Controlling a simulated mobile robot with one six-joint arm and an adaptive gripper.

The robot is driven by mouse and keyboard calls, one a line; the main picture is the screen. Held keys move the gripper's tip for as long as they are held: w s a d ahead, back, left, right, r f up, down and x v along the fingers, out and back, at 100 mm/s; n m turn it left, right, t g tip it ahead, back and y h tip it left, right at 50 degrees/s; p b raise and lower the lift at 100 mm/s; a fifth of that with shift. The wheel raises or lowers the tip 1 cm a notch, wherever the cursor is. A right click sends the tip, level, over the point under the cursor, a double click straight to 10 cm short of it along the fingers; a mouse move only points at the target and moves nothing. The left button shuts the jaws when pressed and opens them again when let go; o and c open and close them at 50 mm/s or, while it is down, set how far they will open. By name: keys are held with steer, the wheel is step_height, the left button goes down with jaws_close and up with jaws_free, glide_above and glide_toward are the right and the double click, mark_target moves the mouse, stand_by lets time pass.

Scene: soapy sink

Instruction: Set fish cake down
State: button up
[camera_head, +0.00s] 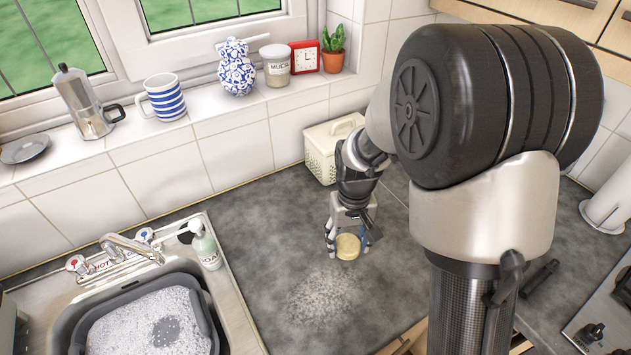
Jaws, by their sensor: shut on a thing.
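The fish cake (348,247) is a small round pale-yellow piece. My gripper (346,243) is shut on it, with one finger on each side. The gripper points down over the grey worktop (260,220), to the right of the sink. I cannot tell whether the fish cake touches the worktop or is held just above it. The upper part of the fish cake is close under the gripper's palm.
A cream bread bin (322,155) stands behind my gripper against the tiles. A soap bottle (206,247) stands by the sink (237,305), which holds a grey basin (205,318) of suds. A pale speckled patch (318,297) lies on the worktop in front. The worktop between is clear.

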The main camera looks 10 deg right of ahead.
mark_target(348, 251)
step_height(348, 251, up, 12)
steer(key=w+d+n, duration=0.1)
steer(key=w+n, duration=0.1)
steer(key=n, duration=0.7)
steer(key=shift+n, duration=0.3)
step_height(348, 251, down, 20)
steer(key=b, duration=0.6)
steer(key=shift+s+r, duration=0.1)
steer(key=shift+r, duration=0.1)
steer(key=shift+f, duration=0.2)
steer(key=o, duration=1.2)
steer(key=shift+c, duration=0.2)
steer(key=shift+r, duration=0.15)
